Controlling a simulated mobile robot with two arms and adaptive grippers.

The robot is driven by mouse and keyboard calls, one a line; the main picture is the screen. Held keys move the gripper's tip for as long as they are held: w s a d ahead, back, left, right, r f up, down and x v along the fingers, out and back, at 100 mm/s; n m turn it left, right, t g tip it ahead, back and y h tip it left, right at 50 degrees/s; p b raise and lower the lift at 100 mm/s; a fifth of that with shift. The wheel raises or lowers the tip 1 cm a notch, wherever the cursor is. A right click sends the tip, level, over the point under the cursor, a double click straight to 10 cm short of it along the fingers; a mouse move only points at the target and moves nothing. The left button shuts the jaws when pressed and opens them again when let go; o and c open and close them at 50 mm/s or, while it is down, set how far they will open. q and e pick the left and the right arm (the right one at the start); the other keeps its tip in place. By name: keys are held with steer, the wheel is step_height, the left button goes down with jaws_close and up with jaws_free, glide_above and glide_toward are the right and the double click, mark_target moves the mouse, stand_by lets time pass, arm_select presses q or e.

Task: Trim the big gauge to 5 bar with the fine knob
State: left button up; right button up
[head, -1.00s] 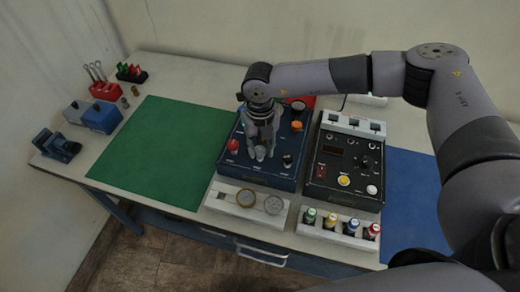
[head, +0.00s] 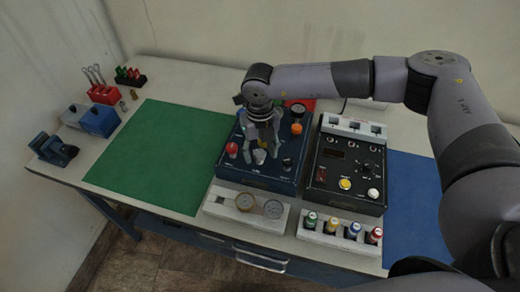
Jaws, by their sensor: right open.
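The blue trainer panel (head: 262,179) stands at the middle of the bench. A grey knob (head: 260,158) sits near its front middle, with a red knob (head: 232,149) to its left and a black knob (head: 287,163) to its right. An orange knob (head: 297,128) is farther back. A round dark-rimmed gauge (head: 298,109) shows at the panel's back right; its reading is too small to tell. My right gripper (head: 261,153) is open, pointing down, with its fingers either side of the grey knob. I cannot tell whether they touch it. No left gripper shows.
A black panel (head: 318,185) with a yellow button stands close on the right. The green mat (head: 150,160) is clear.

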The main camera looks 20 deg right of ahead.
mark_target(260, 154)
step_height(260, 154, up, 12)
stand_by(0.6)
